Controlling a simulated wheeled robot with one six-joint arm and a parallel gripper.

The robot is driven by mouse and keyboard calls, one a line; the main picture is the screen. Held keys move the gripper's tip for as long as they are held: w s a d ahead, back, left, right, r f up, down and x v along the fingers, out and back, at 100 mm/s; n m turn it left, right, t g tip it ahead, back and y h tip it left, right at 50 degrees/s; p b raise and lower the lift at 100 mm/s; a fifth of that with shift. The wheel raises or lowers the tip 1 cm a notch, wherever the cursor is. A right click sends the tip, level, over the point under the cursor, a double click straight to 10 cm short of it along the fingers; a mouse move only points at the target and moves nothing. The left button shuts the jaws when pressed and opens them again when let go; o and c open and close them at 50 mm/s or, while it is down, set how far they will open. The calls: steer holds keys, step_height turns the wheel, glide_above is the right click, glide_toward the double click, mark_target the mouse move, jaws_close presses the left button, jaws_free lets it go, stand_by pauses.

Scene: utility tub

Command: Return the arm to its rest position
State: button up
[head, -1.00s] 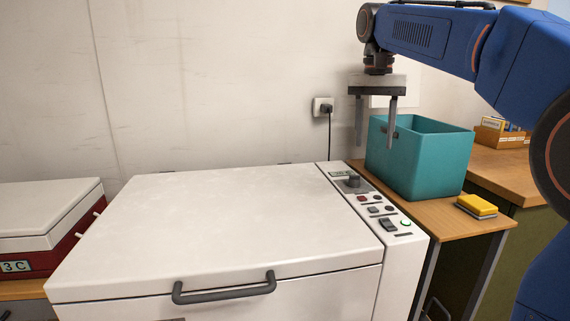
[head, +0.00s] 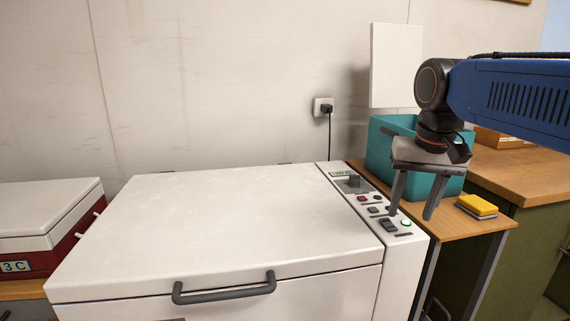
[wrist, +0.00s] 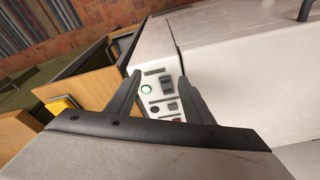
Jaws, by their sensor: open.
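My gripper (head: 413,213) is open and empty. In the head view it hangs above the right end of the white machine's control panel (head: 398,236), in front of the teal tub (head: 381,150). In the wrist view my gripper (wrist: 157,85) points down, its two fingers apart, with the panel's buttons and a lit green ring showing between them. My blue arm (head: 510,100) reaches in from the right. Part of the tub is hidden behind my gripper.
The white machine (head: 220,220) has a closed lid and a dark front handle (head: 225,290). A yellow sponge (head: 477,205) lies on the wooden table (head: 455,222). A red and white box (head: 45,225) stands at left. A plugged socket (head: 323,107) is on the wall.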

steer(key=s+d+f+n+t, duration=0.2)
steer(key=s+f, duration=1.3)
steer(key=f, duration=0.4)
steer(key=shift+d+t, duration=0.2)
steer(key=shift+t, duration=0.1)
